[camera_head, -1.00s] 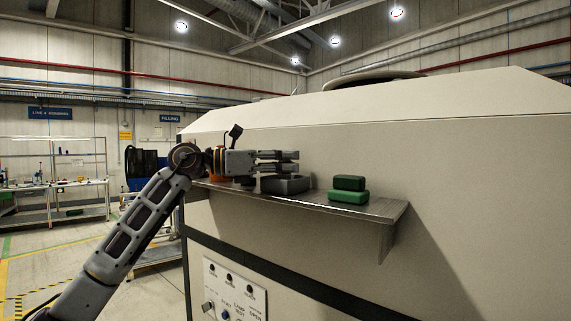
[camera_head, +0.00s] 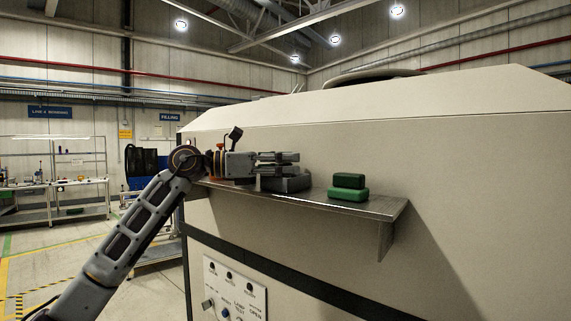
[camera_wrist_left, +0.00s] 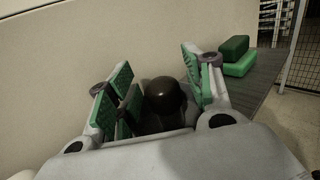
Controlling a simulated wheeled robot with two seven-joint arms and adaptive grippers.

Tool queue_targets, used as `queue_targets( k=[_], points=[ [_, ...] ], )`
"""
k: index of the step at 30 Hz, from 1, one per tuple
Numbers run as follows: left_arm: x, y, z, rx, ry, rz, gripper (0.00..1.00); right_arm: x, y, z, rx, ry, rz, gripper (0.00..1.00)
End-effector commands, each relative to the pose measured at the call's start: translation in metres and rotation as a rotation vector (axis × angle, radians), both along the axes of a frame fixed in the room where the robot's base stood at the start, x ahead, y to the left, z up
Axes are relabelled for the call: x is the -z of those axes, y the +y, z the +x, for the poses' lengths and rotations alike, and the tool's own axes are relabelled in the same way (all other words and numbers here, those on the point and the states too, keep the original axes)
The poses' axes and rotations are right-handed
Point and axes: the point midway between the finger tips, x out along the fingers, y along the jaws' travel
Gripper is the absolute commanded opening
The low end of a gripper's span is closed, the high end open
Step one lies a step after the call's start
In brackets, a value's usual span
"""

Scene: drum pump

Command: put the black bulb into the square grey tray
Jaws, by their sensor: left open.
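My left gripper (camera_head: 280,162) is open, level above the shelf, pointing right. In the left wrist view its green-padded fingers (camera_wrist_left: 160,85) stand apart on either side of the black bulb (camera_wrist_left: 163,94). I see no finger clearly pressing on the bulb. The bulb's lower part is dark and partly hidden by the gripper's body. The square grey tray (camera_head: 287,184) sits on the shelf just below the fingertips in the head view. I cannot tell whether the bulb rests in the tray. My right gripper is out of view.
The narrow metal shelf (camera_head: 376,206) juts from a large beige machine (camera_head: 470,180). Two stacked green blocks, dark (camera_head: 349,180) over lighter (camera_head: 348,195), stand right of the tray. Shelf to their right is bare. A control panel (camera_head: 235,292) is below.

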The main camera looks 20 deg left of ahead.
Motion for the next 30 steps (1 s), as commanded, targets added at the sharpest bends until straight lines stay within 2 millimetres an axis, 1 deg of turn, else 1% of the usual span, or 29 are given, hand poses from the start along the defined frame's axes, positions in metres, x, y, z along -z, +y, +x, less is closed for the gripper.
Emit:
queue_targets(
  k=[10,11,17,30],
  points=[
    [-0.004,0.0,0.0,0.0,0.0,0.0,0.51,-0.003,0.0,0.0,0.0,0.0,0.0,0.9],
    [-0.003,0.002,-0.001,-0.001,0.0,-0.001,0.51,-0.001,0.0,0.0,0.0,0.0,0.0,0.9],
    [-0.001,0.021,-0.011,-0.002,0.0,0.001,0.51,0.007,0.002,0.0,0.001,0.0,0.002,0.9],
    [-0.001,0.079,-0.041,-0.003,0.0,0.0,0.51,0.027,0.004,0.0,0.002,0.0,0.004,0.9]
  ],
)
